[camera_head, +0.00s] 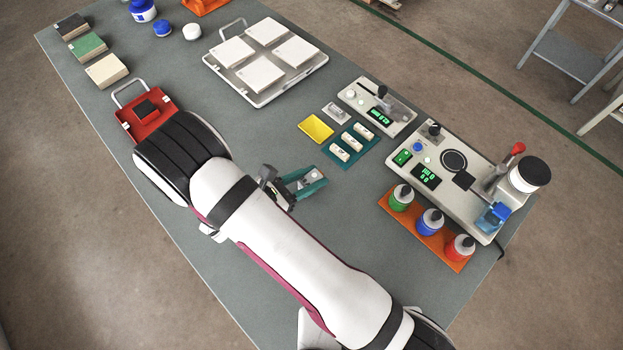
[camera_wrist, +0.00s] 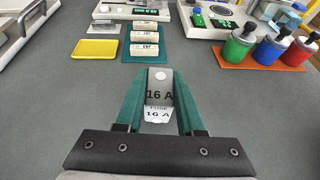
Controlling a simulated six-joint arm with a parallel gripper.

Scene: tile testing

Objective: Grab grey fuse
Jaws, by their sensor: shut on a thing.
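The grey fuse (camera_wrist: 159,92) is a small block marked "16 A" with a white round spot on top. My gripper (camera_wrist: 159,100) is shut on it, with one green finger on each side. In the head view my gripper (camera_head: 303,180) is over the grey table, left of the orange bottle mat and below the teal mat, with the grey fuse (camera_head: 307,184) between its fingers. I cannot tell whether the fuse touches the table.
A teal mat (camera_head: 367,147) with three white blocks and a yellow tray (camera_head: 315,128) lie beyond my gripper. An orange mat (camera_head: 423,234) with three bottles and a test device (camera_head: 457,205) stand to the right. The table (camera_head: 350,240) around my gripper is clear.

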